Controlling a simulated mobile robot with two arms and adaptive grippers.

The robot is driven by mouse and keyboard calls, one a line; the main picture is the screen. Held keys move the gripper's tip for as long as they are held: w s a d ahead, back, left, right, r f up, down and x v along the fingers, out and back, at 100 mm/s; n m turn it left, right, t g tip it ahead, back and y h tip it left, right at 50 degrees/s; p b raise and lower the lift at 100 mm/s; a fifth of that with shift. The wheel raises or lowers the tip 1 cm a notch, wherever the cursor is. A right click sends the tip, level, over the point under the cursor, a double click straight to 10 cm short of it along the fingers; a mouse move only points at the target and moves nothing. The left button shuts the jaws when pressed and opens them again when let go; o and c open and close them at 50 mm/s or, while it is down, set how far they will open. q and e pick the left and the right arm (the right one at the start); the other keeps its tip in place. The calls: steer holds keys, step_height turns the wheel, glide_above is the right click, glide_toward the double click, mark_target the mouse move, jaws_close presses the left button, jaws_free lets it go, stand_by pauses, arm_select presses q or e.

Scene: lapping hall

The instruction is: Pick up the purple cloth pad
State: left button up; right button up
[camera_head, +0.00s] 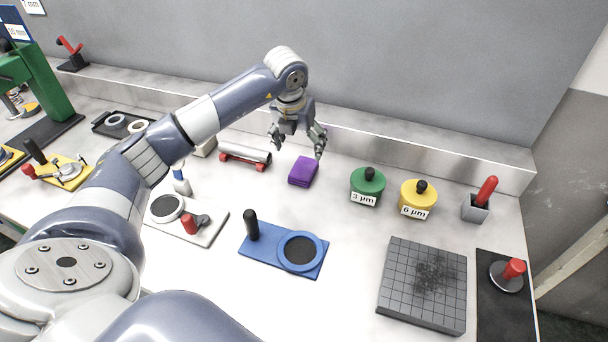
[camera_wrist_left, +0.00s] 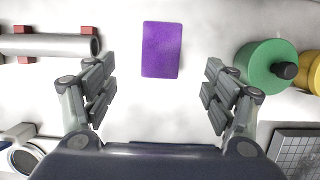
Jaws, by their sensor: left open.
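The purple cloth pad (camera_head: 303,171) lies flat on the white bench, near the middle of the head view. In the left wrist view the pad (camera_wrist_left: 162,50) sits at the upper middle, between and beyond the fingertips. My left gripper (camera_head: 298,143) is above the bench, pointing down, close behind and above the pad. Its fingers are spread wide with nothing between them, as the left wrist view (camera_wrist_left: 160,88) shows. The pad is fully visible there and apart from the fingers. My right gripper does not show.
A metal cylinder on red supports (camera_head: 245,155) lies left of the pad. A green 3 µm container (camera_head: 367,188) and a yellow 6 µm container (camera_head: 418,200) stand right. A blue plate with a ring (camera_head: 277,257) is in front. A raised ledge (camera_head: 420,145) runs behind.

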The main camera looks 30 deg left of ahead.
arm_select(q)
glide_above(303, 167)
steer(key=s, duration=0.2)
steer(key=f, duration=0.4)
steer(key=shift+w+d+f+p, duration=0.1)
steer(key=shift+w+d+p, duration=0.1)
steer(key=shift+p, duration=0.1)
steer(key=p+x, duration=0.1)
steer(key=x, duration=0.4)
steer(key=shift+f, duration=0.15)
steer(key=shift+f, duration=0.2)
steer(key=c, duration=1.1)
